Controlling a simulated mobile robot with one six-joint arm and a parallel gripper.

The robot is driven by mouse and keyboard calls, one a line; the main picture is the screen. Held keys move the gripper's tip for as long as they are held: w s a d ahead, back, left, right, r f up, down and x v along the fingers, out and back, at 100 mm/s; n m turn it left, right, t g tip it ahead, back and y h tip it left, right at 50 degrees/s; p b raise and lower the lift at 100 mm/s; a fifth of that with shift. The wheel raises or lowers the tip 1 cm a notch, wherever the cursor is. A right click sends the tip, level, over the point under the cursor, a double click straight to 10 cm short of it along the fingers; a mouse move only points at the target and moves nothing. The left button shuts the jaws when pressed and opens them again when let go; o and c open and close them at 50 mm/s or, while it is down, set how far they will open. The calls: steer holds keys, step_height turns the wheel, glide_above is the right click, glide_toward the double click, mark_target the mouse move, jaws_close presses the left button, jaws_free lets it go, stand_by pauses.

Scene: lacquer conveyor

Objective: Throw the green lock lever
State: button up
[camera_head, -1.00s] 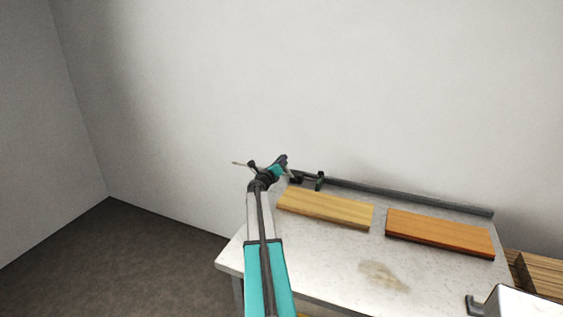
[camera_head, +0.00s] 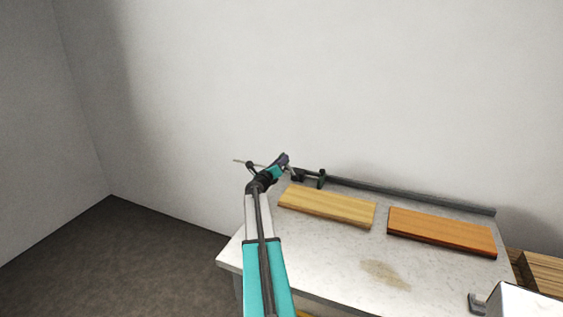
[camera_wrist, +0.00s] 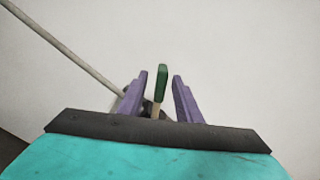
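The green lock lever (camera_wrist: 162,83) shows in the wrist view as a green grip on a pale shaft, standing upright. My gripper (camera_wrist: 159,88) is open, with its two purple fingers on either side of the lever and a gap showing on each side. In the head view my gripper (camera_head: 284,160) is at the far left end of the table, near the wall. The lever cannot be made out there, as my arm and gripper cover that spot.
A pale table (camera_head: 335,258) carries a yellowish board (camera_head: 326,206) and an orange-brown board (camera_head: 441,231). A dark rail (camera_head: 410,197) runs along its back edge, with a dark bracket (camera_head: 321,179) near my gripper. A thin rod (camera_wrist: 70,50) crosses the wrist view at left.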

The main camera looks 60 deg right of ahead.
steer(key=s+a+b, duration=0.1)
steer(key=a+b, duration=0.1)
steer(key=a, duration=0.9)
steer(key=shift+s, duration=0.35)
